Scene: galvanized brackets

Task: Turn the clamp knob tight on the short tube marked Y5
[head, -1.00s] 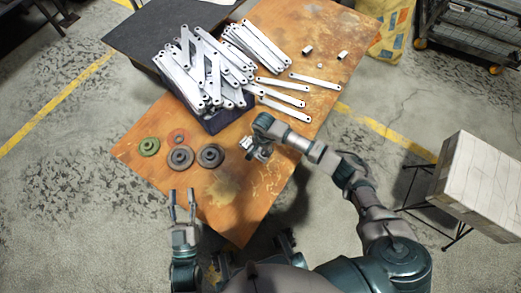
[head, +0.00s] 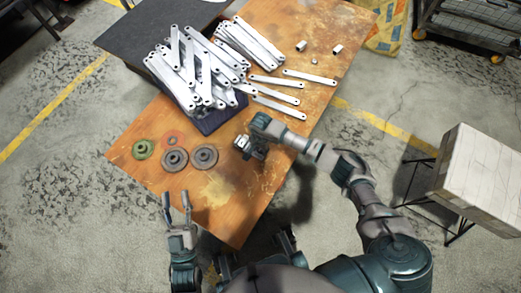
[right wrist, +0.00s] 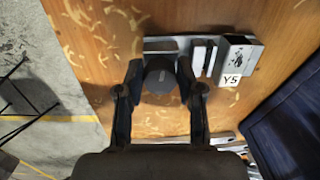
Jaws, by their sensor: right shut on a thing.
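The short tube (right wrist: 238,58) shows in the right wrist view as a grey metal block with a white label reading Y5. It sits at the right end of a grey clamp fixture. The dark round clamp knob (right wrist: 160,75) is at the left of the fixture. My right gripper (right wrist: 160,88) has a finger on each side of the knob and is shut on it. In the head view my right gripper (head: 248,150) is at the fixture (head: 241,142) on the wooden table, covering most of it. My left gripper (head: 177,205) is open and empty near the table's front left edge.
A dark blue bin (head: 218,120) heaped with galvanized brackets (head: 195,70) stands behind the fixture. Several loose brackets (head: 277,95) lie to its right. Grey and green discs (head: 174,159) lie at the left. The table (head: 225,205) is bare in front of the fixture.

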